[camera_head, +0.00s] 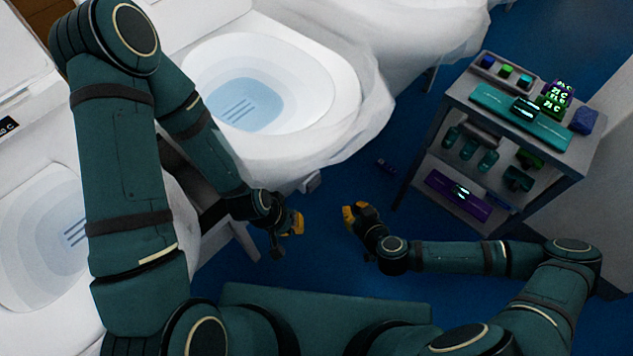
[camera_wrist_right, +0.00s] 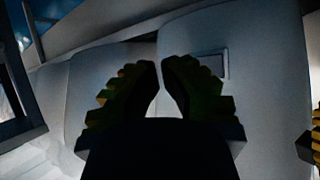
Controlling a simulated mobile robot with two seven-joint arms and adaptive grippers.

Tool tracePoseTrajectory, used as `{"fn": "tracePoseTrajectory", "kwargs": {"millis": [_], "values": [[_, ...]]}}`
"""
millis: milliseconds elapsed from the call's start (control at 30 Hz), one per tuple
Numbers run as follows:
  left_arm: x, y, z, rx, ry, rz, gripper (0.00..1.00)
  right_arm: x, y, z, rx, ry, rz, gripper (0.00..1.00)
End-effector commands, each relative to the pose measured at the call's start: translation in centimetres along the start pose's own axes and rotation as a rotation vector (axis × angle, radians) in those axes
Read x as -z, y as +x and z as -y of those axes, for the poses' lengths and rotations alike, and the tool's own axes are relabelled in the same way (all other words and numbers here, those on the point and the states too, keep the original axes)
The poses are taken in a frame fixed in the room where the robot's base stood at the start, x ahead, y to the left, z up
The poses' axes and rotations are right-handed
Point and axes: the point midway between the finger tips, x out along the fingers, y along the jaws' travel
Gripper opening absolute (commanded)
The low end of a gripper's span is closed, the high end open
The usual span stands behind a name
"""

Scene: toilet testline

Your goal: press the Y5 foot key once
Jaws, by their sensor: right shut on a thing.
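A small grey block (camera_head: 312,182) sticks out low on the front of the middle toilet (camera_head: 275,90). It may be a foot key, but no Y5 label is readable. In the right wrist view, a small rectangular plate (camera_wrist_right: 212,66) shows on a pale panel beyond the fingers. My right gripper (camera_head: 350,215) is over the floor, right of and below the grey block. Its yellow fingers (camera_wrist_right: 160,75) are close together; what they hold is too dark to make out. My left gripper (camera_head: 298,222) is below the grey block, fingers pointing right; its opening is unclear.
A grey two-shelf cart (camera_head: 440,105) stands at the right with teal, green and purple devices. A small dark object (camera_head: 385,165) lies on the blue floor (camera_head: 345,180) between toilet and cart. Another toilet (camera_head: 40,240) is at the left. The floor between my grippers is clear.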

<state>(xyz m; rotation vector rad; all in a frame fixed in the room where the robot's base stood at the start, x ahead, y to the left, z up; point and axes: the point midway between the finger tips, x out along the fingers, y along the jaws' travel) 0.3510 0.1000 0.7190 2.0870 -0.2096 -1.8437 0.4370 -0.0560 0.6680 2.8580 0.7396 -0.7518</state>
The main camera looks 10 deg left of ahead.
Motion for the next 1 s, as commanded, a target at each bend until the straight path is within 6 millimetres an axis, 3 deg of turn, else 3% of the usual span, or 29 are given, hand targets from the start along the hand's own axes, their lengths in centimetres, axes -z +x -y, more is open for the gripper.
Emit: {"fn": "tracePoseTrajectory", "kwargs": {"millis": [367, 1000], "values": [[0.0, 0.1, 0.0, 0.000, 0.000, -0.001, 0.00, 0.5, 0.9, 0.5, 0.002, 0.000, 0.000, 0.00], [0.0, -0.1, -0.1, 0.000, 0.000, 0.000, 0.00, 3.6, 6.5, 3.6, 0.004, -0.001, 0.002, 0.00]]}}
